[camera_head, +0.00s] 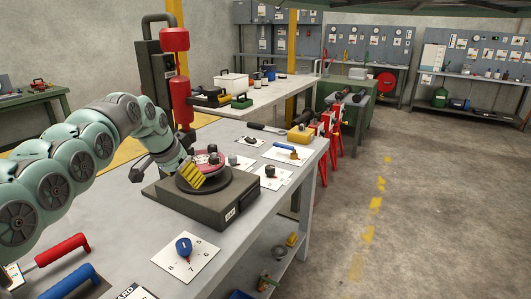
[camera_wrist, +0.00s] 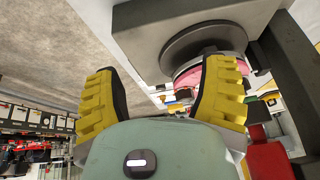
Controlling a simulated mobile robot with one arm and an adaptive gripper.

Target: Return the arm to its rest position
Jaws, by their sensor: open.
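My gripper (camera_head: 197,182) comes in from the left with my arm and hangs close in front of the flanged spool. In the wrist view its two yellow ribbed fingers (camera_wrist: 157,88) stand wide apart with nothing between them. The spool, with a dark round flange (camera_wrist: 203,47) and a pink-red part, lies beyond the right finger, which overlaps it in that view. In the head view the pink-red part (camera_head: 212,158) sits on a grey-brown block (camera_head: 230,208), partly hidden by the fingers. I cannot tell whether a finger touches the spool.
The grey workbench (camera_head: 215,268) holds a numbered white card with a blue knob (camera_head: 184,247), a red handle (camera_head: 62,250) and a blue handle (camera_head: 70,281). More cards with small parts lie behind the block. A red and black post (camera_head: 180,90) stands behind. Open floor (camera_head: 430,210) lies right.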

